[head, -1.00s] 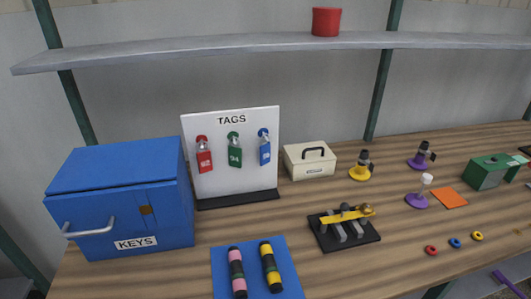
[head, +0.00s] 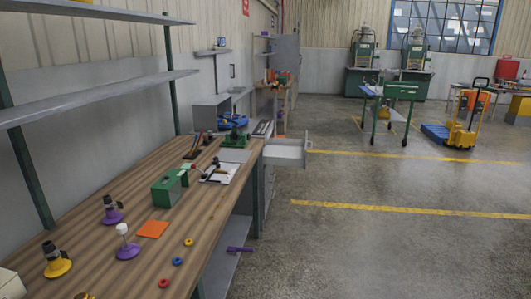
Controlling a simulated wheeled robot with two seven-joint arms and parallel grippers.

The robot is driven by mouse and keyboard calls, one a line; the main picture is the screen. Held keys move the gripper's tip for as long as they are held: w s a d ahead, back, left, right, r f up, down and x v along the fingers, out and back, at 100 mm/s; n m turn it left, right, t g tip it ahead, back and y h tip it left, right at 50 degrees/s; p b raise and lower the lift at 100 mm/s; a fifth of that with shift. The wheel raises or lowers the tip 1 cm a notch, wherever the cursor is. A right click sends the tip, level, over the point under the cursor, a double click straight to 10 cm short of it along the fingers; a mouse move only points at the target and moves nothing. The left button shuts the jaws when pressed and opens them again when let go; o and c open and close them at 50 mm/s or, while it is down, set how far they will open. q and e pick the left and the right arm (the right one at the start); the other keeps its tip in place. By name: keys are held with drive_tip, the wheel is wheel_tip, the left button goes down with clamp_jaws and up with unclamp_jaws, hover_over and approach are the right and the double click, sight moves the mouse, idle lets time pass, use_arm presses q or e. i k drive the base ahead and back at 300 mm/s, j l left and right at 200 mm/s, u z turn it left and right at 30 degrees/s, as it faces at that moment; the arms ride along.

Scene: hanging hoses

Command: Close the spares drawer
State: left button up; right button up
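A pale grey drawer (head: 288,153) stands pulled open beyond the far right end of the long wooden bench, jutting right over the aisle. Its label is too small to read, so I cannot tell for sure that it is the spares drawer. The grey cabinet (head: 268,192) below it is partly hidden by the bench. Neither of my grippers is in view.
The wooden bench (head: 126,189) runs along the left, holding a green box (head: 168,191), an orange square (head: 152,229) and several small stands. The concrete floor (head: 370,245) to the right is clear.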

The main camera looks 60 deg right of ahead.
sight(279, 152)
drive_tip(key=l+z, duration=0.25)
drive_tip(key=z, duration=0.25)
drive_tip(key=i+l+z, duration=0.1)
drive_tip(key=z, duration=0.4)
drive_tip(key=i+l+z, duration=0.25)
drive_tip(key=i+l, duration=0.15)
drive_tip(key=l, duration=0.3)
drive_tip(key=i+l+z, duration=0.25)
drive_tip(key=i+l, duration=0.2)
drive_tip(key=l, duration=0.25)
drive_tip(key=i+l+z, duration=0.2)
drive_tip(key=i+l, duration=0.3)
